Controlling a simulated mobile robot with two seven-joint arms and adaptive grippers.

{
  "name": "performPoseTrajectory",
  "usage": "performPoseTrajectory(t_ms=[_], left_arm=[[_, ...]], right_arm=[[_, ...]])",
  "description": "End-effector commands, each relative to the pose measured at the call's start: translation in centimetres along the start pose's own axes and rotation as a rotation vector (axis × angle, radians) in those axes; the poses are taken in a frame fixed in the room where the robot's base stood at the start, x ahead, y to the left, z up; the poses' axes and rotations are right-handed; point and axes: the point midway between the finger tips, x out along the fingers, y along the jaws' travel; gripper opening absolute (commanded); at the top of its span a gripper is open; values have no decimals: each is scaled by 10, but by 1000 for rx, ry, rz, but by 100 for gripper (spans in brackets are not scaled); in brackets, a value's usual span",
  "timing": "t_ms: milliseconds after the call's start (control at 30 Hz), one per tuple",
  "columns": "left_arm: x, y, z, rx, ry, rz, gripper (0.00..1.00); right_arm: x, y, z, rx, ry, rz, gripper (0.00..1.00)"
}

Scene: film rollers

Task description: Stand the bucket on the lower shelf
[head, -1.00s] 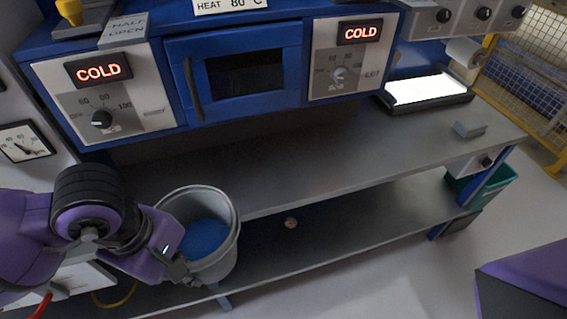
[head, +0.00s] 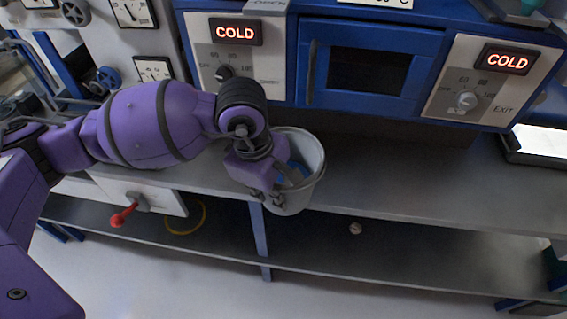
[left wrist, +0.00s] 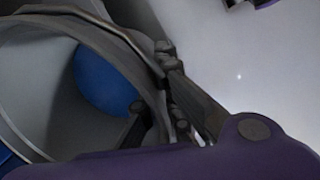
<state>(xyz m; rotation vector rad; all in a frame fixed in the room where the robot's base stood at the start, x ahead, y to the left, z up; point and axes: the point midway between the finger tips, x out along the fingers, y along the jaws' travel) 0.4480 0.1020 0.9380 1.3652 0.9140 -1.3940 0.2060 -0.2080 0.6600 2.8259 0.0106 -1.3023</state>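A grey bucket (head: 309,180) with something blue inside shows in the head view, in front of the upper worktop's front edge. My left gripper (head: 277,192) is shut on its rim at the near left side. In the left wrist view the bucket (left wrist: 45,45) fills the left part, and the gripper (left wrist: 160,85) has its fingers on either side of the wall. The bucket is tilted a little in the head view. The lower shelf (head: 420,262) runs below it; I cannot tell the gap between them. My right gripper is out of view.
The worktop (head: 400,185) lies above the lower shelf. A blue post (head: 259,230) stands just below and left of the bucket. A small round object (head: 355,228) lies on the shelf, right of the post. A red-handled valve (head: 123,215) and yellow hose (head: 200,222) are left.

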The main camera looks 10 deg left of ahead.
Motion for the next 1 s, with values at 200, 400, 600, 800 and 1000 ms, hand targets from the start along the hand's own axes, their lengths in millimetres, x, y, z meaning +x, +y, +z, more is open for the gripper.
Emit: performPoseTrajectory(t_ms=[200, 400, 600, 800, 1000], left_arm=[[0, 54, -16, -2, -1, 7, 0], [4, 89, -27, 1, -2, 6, 0], [5, 100, -32, 2, -2, 5, 0], [19, 104, -35, 3, -3, 3, 0], [39, 103, -37, 3, -2, 6, 0]], right_arm=[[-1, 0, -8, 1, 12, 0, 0], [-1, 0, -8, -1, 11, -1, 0], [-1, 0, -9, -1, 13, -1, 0], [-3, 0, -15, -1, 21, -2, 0], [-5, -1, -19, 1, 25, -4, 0]])
